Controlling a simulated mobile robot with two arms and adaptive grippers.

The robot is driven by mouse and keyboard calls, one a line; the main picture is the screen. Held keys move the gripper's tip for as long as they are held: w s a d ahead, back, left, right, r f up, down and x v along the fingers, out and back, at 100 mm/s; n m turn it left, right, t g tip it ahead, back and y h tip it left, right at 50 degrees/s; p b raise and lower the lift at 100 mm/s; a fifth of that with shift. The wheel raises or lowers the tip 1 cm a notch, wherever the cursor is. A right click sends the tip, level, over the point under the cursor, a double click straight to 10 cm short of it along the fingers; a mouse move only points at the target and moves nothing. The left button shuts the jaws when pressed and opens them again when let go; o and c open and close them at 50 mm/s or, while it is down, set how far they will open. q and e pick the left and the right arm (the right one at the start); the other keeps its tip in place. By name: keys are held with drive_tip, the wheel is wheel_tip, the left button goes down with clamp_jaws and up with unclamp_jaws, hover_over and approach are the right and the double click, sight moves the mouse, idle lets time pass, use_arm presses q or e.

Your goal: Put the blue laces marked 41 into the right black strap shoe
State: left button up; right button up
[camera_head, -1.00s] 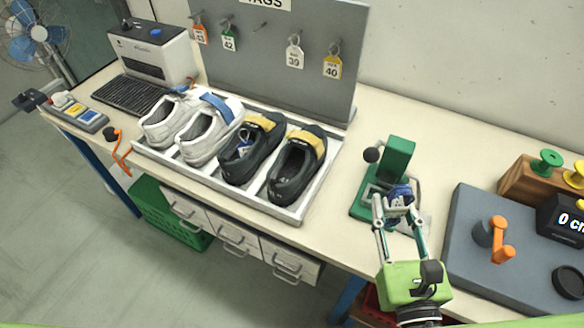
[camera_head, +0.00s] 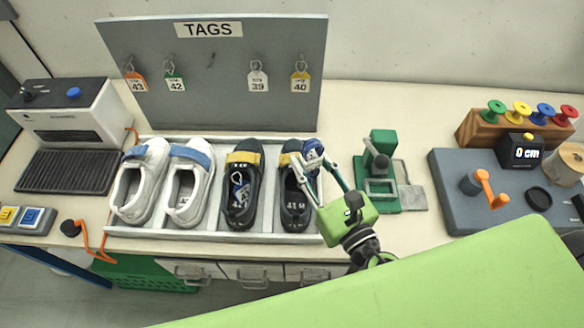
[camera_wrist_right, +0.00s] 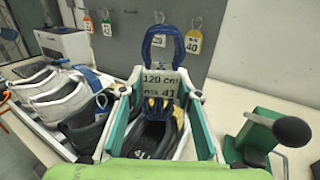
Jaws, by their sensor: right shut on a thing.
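My right gripper (camera_head: 318,178) is shut on a bundle of blue laces (camera_head: 313,152) and holds it over the toe end of the right black strap shoe (camera_head: 296,212). That shoe has a yellow strap and an insole marked 41. The left black shoe (camera_head: 240,205) has blue laces inside. My left gripper is not in view.
The shoes stand in a white tray (camera_head: 200,233), with a white pair (camera_head: 140,185) at left. A grey tag board (camera_head: 225,75) rises behind. A green stand (camera_head: 382,150) is right of the tray, then a grey mat (camera_head: 450,180) with an orange crank (camera_head: 487,188).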

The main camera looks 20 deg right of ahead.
sight(311, 178)
drive_tip(key=shift+w+a+r+p, duration=0.15)
drive_tip(key=shift+w+r+p, duration=0.3)
drive_tip(key=shift+w+r, duration=0.45)
drive_tip(key=shift+w+n+y, duration=0.2)
drive_tip(key=shift+n+y, duration=0.1)
drive_tip(key=shift+s+a+f, duration=0.1)
drive_tip(key=shift+s+f, duration=0.05)
drive_tip(key=shift+s, duration=0.3)
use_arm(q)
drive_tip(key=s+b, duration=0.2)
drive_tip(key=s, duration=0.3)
use_arm(e)
drive_tip(key=shift+a+f, duration=0.15)
drive_tip(key=shift+f, duration=0.7)
drive_tip(key=shift+w+f+b, duration=0.25)
drive_tip(key=shift+f+b, duration=0.8)
drive_tip(key=shift+f, duration=0.1)
drive_tip(key=shift+s+f+b, duration=0.1)
drive_tip(key=shift+f+b, duration=0.7)
drive_tip(key=shift+b, duration=0.1)
drive_tip(key=o, duration=1)
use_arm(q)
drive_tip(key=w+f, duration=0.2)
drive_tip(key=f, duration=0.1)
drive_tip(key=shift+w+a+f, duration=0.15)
